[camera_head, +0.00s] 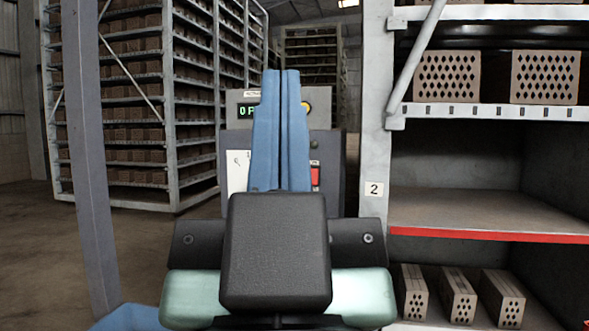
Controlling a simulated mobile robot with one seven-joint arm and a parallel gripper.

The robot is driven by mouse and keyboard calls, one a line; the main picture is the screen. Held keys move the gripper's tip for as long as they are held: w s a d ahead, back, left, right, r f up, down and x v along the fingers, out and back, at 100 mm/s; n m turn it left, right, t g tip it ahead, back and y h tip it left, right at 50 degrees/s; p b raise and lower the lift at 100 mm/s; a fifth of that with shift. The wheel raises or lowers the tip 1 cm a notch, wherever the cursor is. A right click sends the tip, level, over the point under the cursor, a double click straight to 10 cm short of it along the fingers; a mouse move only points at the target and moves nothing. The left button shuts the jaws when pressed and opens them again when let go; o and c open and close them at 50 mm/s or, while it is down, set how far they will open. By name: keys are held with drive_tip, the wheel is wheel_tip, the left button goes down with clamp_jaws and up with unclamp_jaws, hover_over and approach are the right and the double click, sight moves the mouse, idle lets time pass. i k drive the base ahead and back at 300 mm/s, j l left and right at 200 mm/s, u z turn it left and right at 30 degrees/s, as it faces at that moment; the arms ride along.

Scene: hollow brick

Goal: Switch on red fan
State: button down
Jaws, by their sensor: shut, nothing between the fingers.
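My gripper (282,76) points away from me in the middle of the view, its two blue fingers pressed together with nothing between them. Behind the fingers stands a grey control box (331,150). It has a green-lit display (248,111), partly hidden, whose visible letters look like "OF". A yellow round part (306,107) shows just right of the fingers. A red switch (315,177) sits lower on the box, right of the fingers. A white label (238,170) is on its left. The fingers hide the box's middle; I cannot tell whether they touch it. No fan is recognisable.
A shelf rack marked "2" (374,189) stands close on the right, with hollow bricks (447,77) above and more bricks (458,294) below. Its middle shelf (480,212) is empty. A tall brick rack (180,100) stands behind left. Floor (150,235) at left is open beyond a grey post (88,150).

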sight(314, 172)
drive_tip(key=i+l, duration=0.15)
drive_tip(key=i, duration=0.25)
drive_tip(key=i+l, duration=0.15)
drive_tip(key=i, duration=0.3)
drive_tip(key=i+l, duration=0.1)
drive_tip(key=i, duration=0.3)
drive_tip(key=i+l+u, duration=0.1)
drive_tip(key=i, duration=0.35)
